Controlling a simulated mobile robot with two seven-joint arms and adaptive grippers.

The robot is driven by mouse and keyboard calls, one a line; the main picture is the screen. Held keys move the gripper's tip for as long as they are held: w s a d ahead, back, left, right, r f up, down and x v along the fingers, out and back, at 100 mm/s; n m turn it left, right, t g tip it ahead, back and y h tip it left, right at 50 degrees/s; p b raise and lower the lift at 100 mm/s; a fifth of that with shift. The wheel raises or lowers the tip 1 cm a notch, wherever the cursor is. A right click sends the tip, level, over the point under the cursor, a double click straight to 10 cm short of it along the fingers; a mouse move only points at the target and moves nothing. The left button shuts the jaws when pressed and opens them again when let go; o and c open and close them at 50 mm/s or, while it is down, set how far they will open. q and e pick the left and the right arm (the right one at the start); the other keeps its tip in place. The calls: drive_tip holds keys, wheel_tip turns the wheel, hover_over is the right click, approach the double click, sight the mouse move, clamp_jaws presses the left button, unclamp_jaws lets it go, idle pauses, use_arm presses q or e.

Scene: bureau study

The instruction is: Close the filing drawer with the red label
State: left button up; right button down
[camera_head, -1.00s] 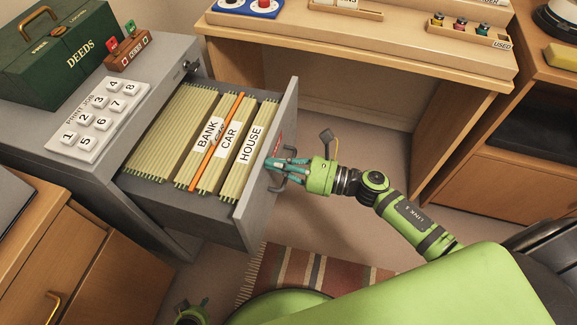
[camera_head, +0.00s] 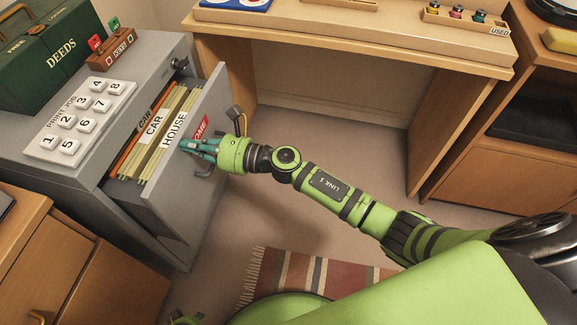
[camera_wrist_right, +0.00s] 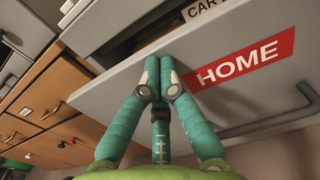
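The filing drawer (camera_head: 160,208) with the red HOME label (camera_head: 201,128) is partly open from the grey cabinet, with hanging folders inside. Its front panel fills the right wrist view, where the red label (camera_wrist_right: 240,61) is right of my fingertips and a dark bar handle (camera_wrist_right: 262,126) is below the label. My right gripper (camera_head: 190,146) is at the outer face of the front; its fingers (camera_wrist_right: 158,76) are together with nothing between them, and appear to touch the panel. My left gripper (camera_head: 184,319) barely shows at the bottom edge; its fingers are mostly hidden.
On the cabinet stand a green DEEDS box (camera_head: 50,58), a white numbered button panel (camera_head: 85,118) and a small brown block with coloured tags (camera_head: 110,52). A wooden desk (camera_head: 340,50) is behind my right arm. A wooden cabinet (camera_head: 90,265) is at the lower left. Floor right of the drawer is clear.

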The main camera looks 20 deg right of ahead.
sight(146, 142)
drive_tip(key=b+x, duration=0.1)
drive_tip(key=x, duration=0.2)
drive_tip(key=b+x, duration=0.1)
drive_tip(key=x, duration=0.2)
drive_tip(key=shift+w+a+f, duration=0.2)
drive_tip(key=shift+a, duration=0.05)
drive_tip(key=b+x, duration=0.2)
drive_tip(key=x, duration=0.2)
drive_tip(key=shift+w+a+r+b, duration=0.1)
drive_tip(key=shift+w+a+b, duration=0.1)
drive_tip(key=shift+b, duration=0.1)
drive_tip(key=shift+w+a, duration=0.1)
drive_tip(key=shift+a, duration=0.05)
use_arm(q)
drive_tip(key=w+r, duration=0.3)
drive_tip(key=r, duration=0.8)
drive_tip(key=shift+d+r+t, duration=0.2)
drive_tip(key=shift+d+t, duration=0.05)
drive_tip(key=shift+t, duration=0.05)
use_arm(e)
drive_tip(key=shift+r, duration=0.25)
drive_tip(key=shift+a+r, duration=0.1)
